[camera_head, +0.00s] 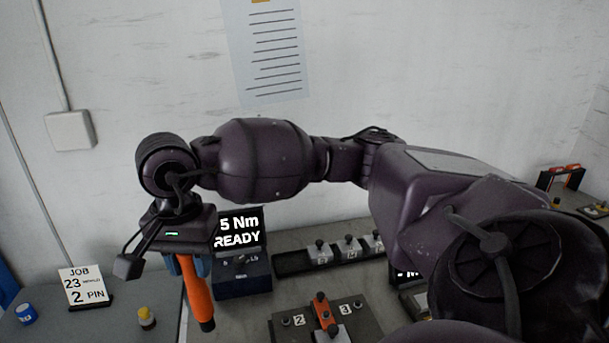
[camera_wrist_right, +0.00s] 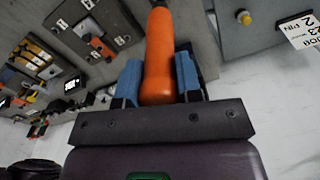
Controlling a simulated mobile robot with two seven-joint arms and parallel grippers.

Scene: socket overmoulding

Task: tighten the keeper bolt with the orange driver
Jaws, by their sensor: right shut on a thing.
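My right gripper (camera_head: 188,264), with blue fingers, is shut on the orange driver (camera_head: 199,297). The driver hangs down from it with a dark lower end, above the bench at left of centre. In the right wrist view the driver (camera_wrist_right: 158,50) sits between the two blue fingers of the right gripper (camera_wrist_right: 158,78). A dark plate (camera_head: 286,325) marked 2 and 3 lies to the right of the driver, apart from it. An orange bar (camera_head: 323,309) with dark knobs lies across this plate. I cannot tell which part is the keeper bolt. My left gripper is not in view.
A dark box with a display (camera_head: 238,232) reading "5 Nm READY" stands behind the driver. A rack of numbered pieces (camera_head: 293,264) is behind the plate. My right arm hides much of the right side.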

